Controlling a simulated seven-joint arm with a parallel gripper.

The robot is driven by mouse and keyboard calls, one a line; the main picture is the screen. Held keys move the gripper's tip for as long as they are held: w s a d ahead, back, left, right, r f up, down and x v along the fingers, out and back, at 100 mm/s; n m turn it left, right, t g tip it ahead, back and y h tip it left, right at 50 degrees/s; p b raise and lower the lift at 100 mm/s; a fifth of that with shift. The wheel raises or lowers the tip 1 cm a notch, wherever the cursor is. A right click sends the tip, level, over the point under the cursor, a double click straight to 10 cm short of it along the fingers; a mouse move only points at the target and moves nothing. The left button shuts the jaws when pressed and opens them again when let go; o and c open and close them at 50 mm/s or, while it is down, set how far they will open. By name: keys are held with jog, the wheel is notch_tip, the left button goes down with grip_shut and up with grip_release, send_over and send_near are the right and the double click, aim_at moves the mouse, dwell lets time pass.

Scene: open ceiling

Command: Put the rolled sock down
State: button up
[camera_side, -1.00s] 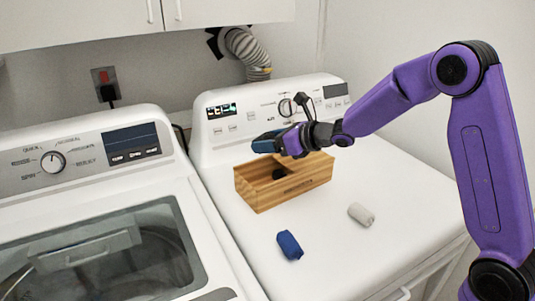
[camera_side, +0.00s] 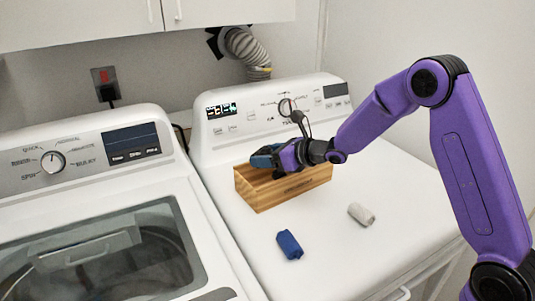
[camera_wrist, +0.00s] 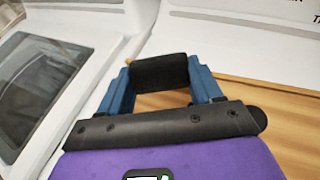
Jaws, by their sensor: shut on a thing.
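My gripper (camera_side: 263,157), with blue fingers, is low over the wooden box (camera_side: 284,192) on the right-hand machine. In the wrist view the fingers (camera_wrist: 160,68) are on either side of a black rolled sock (camera_wrist: 161,73) and shut on it. The sock lies crosswise between the fingertips. In the side view my fingers and hand hide the sock and much of the box's inside. I cannot tell whether the sock touches the box floor. A blue rolled sock (camera_side: 290,244) and a pale grey rolled sock (camera_side: 361,214) lie on the machine top in front of the box.
The white machine top (camera_side: 330,255) is clear around the two loose socks. Its control panel (camera_side: 262,115) rises behind the box. Another washer with a dark glass lid (camera_side: 115,262) stands to the left. The wrist view shows the box's wood (camera_wrist: 270,112) beside my right finger.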

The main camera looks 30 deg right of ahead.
jog(key=shift+f, duration=0.25)
jog(key=o, duration=1.1)
jog(key=shift+r, duration=0.5)
jog(key=v, duration=1.2)
jog(key=shift+r, duration=0.1)
